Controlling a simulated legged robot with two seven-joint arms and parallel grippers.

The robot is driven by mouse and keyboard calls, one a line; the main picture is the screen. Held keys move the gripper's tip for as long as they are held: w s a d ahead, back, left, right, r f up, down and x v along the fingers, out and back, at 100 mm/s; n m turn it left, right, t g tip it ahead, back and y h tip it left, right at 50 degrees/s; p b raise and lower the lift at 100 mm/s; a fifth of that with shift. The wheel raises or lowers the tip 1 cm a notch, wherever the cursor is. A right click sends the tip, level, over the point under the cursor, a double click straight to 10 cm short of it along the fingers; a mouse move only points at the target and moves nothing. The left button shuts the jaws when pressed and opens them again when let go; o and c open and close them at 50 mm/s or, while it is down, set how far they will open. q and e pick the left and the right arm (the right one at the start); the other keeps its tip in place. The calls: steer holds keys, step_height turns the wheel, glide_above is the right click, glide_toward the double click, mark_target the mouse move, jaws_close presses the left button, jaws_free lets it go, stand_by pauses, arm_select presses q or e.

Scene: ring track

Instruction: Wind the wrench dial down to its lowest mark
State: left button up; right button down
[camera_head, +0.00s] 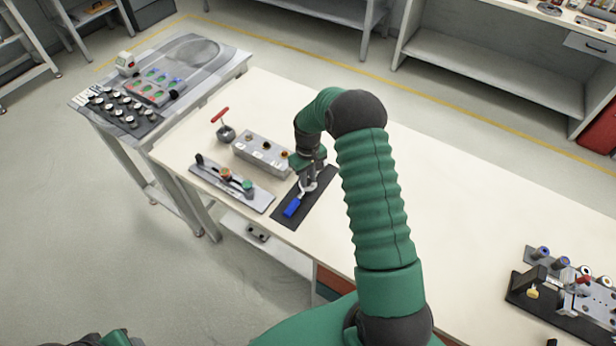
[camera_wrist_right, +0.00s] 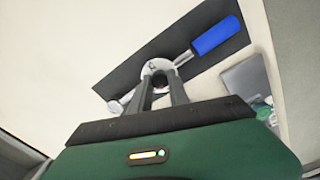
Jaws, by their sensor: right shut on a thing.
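The wrench lies on a dark mat (camera_head: 318,206) on the white table. Its blue handle (camera_head: 292,207) points toward the table's front edge, and it shows in the right wrist view (camera_wrist_right: 216,36) at upper right. The round pale dial (camera_wrist_right: 158,68) sits midway along the wrench. My right gripper (camera_head: 309,187) is over the wrench from above. In the right wrist view its two fingers (camera_wrist_right: 159,82) are shut at the dial, which they partly cover. The dial's marks are too small to read. Only a green part of my left arm shows at the bottom left; its gripper is out of view.
A metal box with knobs (camera_head: 262,152) stands left of the mat. A plate with a lever and coloured knobs (camera_head: 232,184) lies nearer the front edge. A red-handled tool (camera_head: 225,131) stands farther left. A fixture (camera_head: 565,290) is at far right; the table between is clear.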

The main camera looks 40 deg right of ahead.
mark_target(308, 180)
steer(key=shift+n, duration=0.6)
steer(key=c, duration=1.2)
jaws_free()
steer(key=shift+c, duration=0.2)
step_height(308, 180, up, 17)
steer(key=shift+f+b, duration=0.15)
steer(key=shift+b, duration=0.3)
steer(key=shift+w, duration=0.1)
